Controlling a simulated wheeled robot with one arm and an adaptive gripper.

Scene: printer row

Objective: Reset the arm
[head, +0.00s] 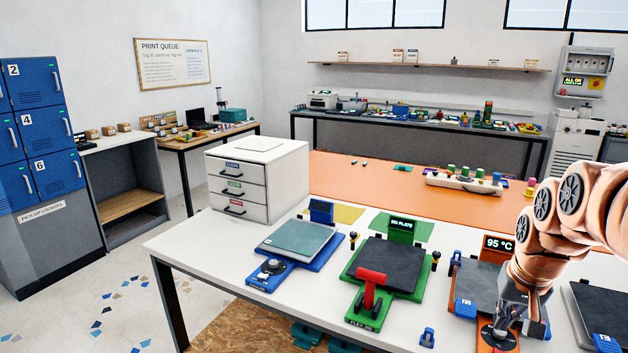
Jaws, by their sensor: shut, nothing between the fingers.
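My arm comes in from the right edge and bends down at the right front of the white table. My gripper (499,332) is shut and empty, pointing down. It is low at the front of the orange station (475,280), over a dark round dial (497,338). Whether it touches the dial I cannot tell. The station's display (497,243) reads 95 °C. My wrist hides part of this station.
The white table (215,240) also bears a blue station (318,260), a green station (362,290) with a raised red handle (371,277), and a drawer cabinet (285,180). Another dark plate (600,305) is close right of my gripper. An orange worktop (350,185) lies behind.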

